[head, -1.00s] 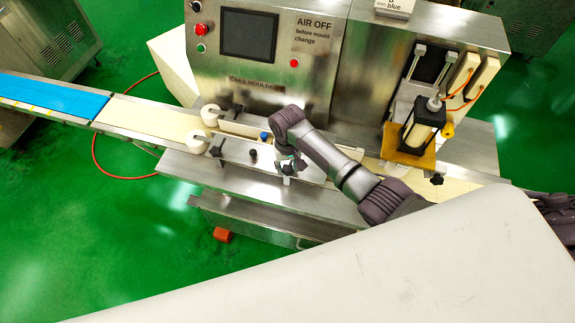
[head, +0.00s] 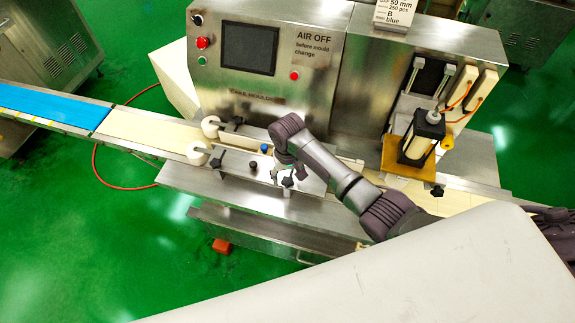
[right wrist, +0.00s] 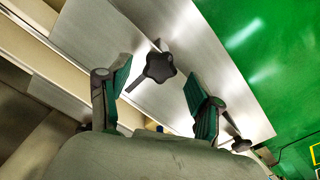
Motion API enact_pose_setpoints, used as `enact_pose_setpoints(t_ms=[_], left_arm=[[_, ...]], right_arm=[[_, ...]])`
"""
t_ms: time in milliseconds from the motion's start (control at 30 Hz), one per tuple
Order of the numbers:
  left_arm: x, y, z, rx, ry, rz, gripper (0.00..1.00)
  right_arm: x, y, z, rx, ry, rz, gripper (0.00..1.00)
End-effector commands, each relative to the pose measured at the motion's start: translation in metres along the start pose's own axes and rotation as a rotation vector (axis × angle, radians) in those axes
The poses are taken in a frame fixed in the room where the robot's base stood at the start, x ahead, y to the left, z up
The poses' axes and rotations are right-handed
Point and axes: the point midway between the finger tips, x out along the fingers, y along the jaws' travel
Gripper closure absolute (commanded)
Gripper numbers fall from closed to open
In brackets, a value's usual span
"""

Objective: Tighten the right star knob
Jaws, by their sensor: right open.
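A black star knob (head: 288,181) stands at the front edge of the machine's metal guide plate in the head view. My right gripper (head: 284,168) is just above and beside it, pointing down from the arm. In the right wrist view, the star knob (right wrist: 160,66) on its stem shows between the spread green-padded fingers of my right gripper (right wrist: 158,72). The fingers are open, with a gap on both sides of the knob, and hold nothing. A second dark knob (right wrist: 241,145) shows beyond the right finger. My left gripper is not in view.
A small black knob (head: 252,165) and a blue knob (head: 264,148) sit left of my gripper. Another black knob (head: 437,191) sits below the orange plate (head: 393,157). A large white surface (head: 400,275) covers the front.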

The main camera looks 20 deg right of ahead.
Motion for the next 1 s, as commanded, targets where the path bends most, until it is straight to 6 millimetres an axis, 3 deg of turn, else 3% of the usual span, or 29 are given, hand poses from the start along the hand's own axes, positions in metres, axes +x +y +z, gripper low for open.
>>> enact_pose_setpoints(t_ms=[300, 500, 700, 1000], left_arm=[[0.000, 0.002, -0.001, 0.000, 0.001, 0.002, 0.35], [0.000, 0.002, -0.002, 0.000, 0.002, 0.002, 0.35], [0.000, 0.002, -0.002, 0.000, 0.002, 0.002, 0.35], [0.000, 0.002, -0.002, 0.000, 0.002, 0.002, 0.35]], right_arm=[[-0.067, 0.000, -0.002, 0.000, 0.007, -0.002, 0.35], [-0.098, 0.000, -0.001, 0.001, 0.004, 0.000, 0.35], [-0.108, 0.001, -0.001, 0.001, 0.002, 0.000, 0.35], [-0.108, 0.000, -0.001, 0.001, 0.002, 0.000, 0.35]])
